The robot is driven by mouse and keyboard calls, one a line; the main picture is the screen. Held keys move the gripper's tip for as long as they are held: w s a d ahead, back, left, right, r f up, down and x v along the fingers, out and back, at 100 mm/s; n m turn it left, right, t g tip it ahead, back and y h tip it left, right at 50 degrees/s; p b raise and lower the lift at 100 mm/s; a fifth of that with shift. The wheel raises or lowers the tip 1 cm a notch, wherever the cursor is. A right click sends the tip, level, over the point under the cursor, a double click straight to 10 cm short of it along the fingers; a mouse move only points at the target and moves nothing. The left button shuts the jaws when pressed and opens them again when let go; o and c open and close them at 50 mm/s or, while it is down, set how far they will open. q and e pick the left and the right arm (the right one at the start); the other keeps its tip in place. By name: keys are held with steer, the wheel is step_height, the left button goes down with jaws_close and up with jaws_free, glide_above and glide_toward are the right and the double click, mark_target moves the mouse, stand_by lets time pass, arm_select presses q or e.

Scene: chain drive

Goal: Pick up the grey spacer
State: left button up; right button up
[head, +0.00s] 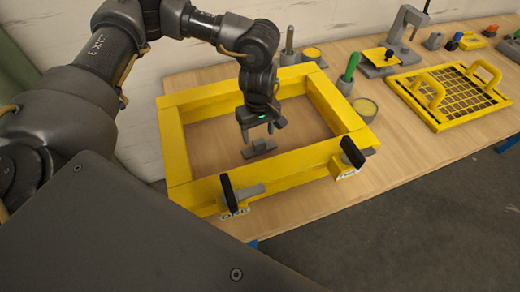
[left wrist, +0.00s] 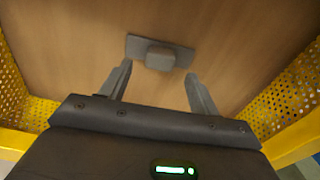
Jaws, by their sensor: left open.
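The grey spacer (head: 259,148) lies on the wooden table inside the yellow frame. It has a flat base with a raised block in the middle. It also shows in the left wrist view (left wrist: 160,58), just beyond the fingertips. My left gripper (head: 256,133) points down into the frame, open and empty, close to the spacer. Its two fingers show in the left wrist view (left wrist: 158,78), apart, with the spacer's raised block roughly in line with the gap between them. My right gripper is not in view.
The yellow frame (head: 178,146) surrounds the spacer on all sides, with black-handled clamps (head: 229,193) on its front side. A yellow grid tray (head: 432,112), a green-handled tool (head: 348,72) and a grey stand (head: 402,50) are at the right. Bare table (head: 400,150) lies right of the frame.

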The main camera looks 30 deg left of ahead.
mark_target(259, 141)
arm_select(q)
steer(key=shift+s+f, duration=0.1)
steer(key=shift+f, duration=0.15)
step_height(259, 141, down, 5)
steer(key=b, duration=0.2)
steer(key=shift+r+b, duration=0.2)
steer(key=shift+b, duration=0.2)
steer(key=shift+d, duration=0.1)
steer(key=c, duration=0.5)
steer(key=shift+r, duration=0.1)
steer(key=c, duration=0.6)
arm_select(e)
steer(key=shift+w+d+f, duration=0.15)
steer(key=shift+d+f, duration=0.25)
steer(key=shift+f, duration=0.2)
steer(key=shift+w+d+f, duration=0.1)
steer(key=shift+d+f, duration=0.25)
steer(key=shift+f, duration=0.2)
